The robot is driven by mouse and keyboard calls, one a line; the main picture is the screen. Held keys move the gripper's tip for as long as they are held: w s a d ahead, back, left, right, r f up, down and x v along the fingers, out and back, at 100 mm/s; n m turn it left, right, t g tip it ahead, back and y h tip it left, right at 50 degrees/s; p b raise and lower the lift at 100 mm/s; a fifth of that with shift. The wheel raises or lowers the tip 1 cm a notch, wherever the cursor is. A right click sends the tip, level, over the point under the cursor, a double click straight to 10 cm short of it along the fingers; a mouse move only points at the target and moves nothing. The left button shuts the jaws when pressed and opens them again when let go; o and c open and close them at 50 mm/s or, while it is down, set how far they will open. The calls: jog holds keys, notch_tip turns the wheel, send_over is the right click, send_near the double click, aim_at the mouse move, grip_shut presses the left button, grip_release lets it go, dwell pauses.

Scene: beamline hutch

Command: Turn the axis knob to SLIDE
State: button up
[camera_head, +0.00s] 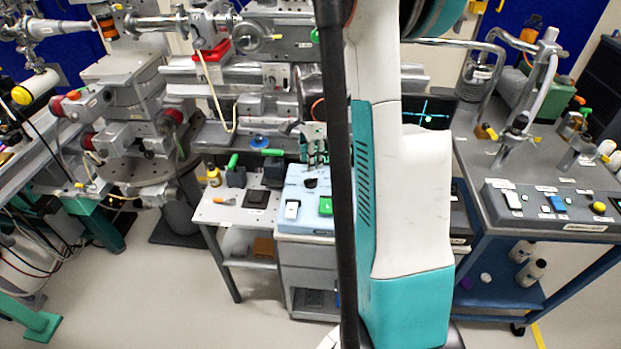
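A pale blue control box (293,217) stands in the middle of the view, partly hidden by my arm. A small black knob (310,183) is on its top, with a white switch (292,209) and a green switch (326,206) in front of it. Its labels and the knob's setting are too small to read. My gripper (314,160) is just above and behind the black knob, with its fingers pointing down. I cannot tell whether it touches the knob or how far apart its fingers are. My arm hides the right part of the box.
A small white table (229,215) with tools adjoins the box on the left. On the right, a grey bench (470,150) carries another control panel (530,225) with several buttons. Beamline equipment (135,125) fills the back left. The floor in front is clear.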

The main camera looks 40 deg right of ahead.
aim_at(311, 178)
notch_tip(311, 178, down, 7)
jog(key=shift+f+b, duration=0.15)
jog(key=shift+b, duration=0.9)
jog(key=shift+c, duration=0.3)
grip_shut()
